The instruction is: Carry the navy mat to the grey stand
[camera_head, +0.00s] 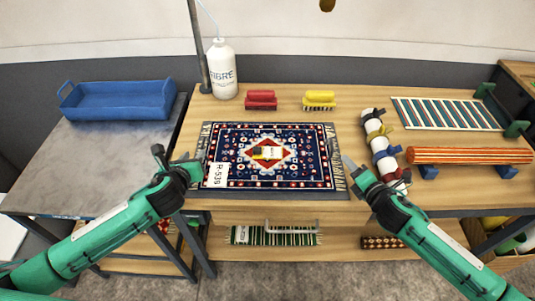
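The navy mat (232,143) lies flat on the wooden workbench, with a red-and-white medallion, a patterned border and fringed ends. A white tag marked R-539 (216,175) lies on its front left corner, and a small yellow, white and red item (268,152) lies at its centre. The grey-topped stand (110,165) is left of the bench. My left gripper (177,155) is at the mat's left edge, its fingers apart. My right gripper (372,172) is just beyond the right edge, its fingers also apart. Both look empty; I cannot tell whether either touches the mat.
A blue tray (117,101) occupies the back of the stand; its front is clear. A white bottle (222,70), red brush (261,100) and yellow brush (320,100) stand behind the mat. A strapped white roll (379,143) and an orange roll (470,155) lie to the right.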

